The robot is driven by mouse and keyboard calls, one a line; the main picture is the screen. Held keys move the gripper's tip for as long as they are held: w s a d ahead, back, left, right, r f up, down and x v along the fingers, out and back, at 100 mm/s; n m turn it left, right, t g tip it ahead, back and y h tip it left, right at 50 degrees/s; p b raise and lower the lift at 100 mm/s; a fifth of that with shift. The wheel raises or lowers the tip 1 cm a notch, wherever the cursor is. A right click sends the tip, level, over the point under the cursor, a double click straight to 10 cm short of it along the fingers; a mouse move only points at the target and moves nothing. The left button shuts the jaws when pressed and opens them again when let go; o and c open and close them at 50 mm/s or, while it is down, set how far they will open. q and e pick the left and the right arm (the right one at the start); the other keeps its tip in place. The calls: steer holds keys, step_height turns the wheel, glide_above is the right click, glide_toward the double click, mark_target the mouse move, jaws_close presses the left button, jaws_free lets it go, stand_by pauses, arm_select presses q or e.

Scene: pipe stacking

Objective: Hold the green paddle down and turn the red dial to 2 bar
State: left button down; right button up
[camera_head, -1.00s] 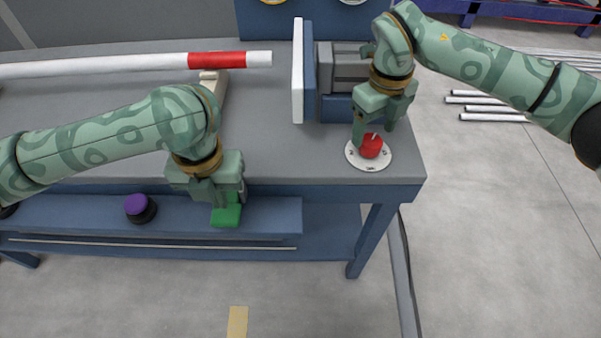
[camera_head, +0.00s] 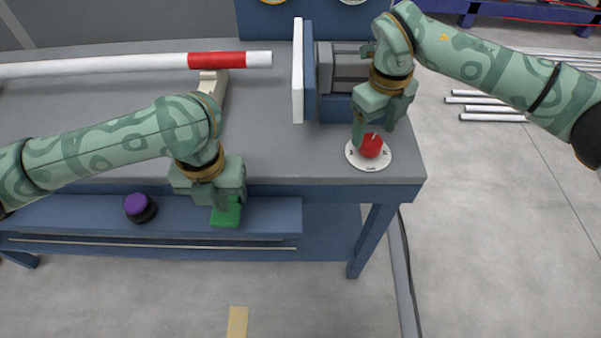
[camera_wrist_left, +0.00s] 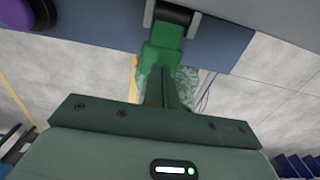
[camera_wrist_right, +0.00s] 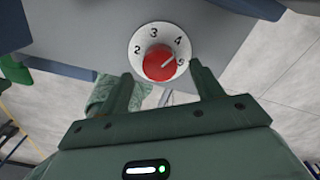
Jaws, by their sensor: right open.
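The green paddle (camera_head: 228,216) sits at the front edge of the blue bench shelf, and it also shows in the left wrist view (camera_wrist_left: 164,38). My left gripper (camera_head: 221,204) is over it; in the left wrist view its fingers (camera_wrist_left: 174,78) are together, with the tips at the paddle. Contact and how far the paddle is pressed are unclear. The red dial (camera_wrist_right: 159,63) sits on a white numbered disc at the bench corner, and it shows in the head view (camera_head: 370,146). Its white mark points between 4 and the number after it. My right gripper (camera_wrist_right: 163,78) is open, fingertips just short of the dial.
A purple button (camera_head: 135,204) is on the shelf left of the paddle. A white pipe with a red band (camera_head: 217,59) rests on a cradle on the bench. A grey and blue clamp-like fixture (camera_head: 338,80) stands behind the dial. Several pipes lie on the floor at right.

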mark_target(225, 214)
arm_select(q)
steer(key=shift+f, duration=2)
steer(key=shift+s, duration=0.1)
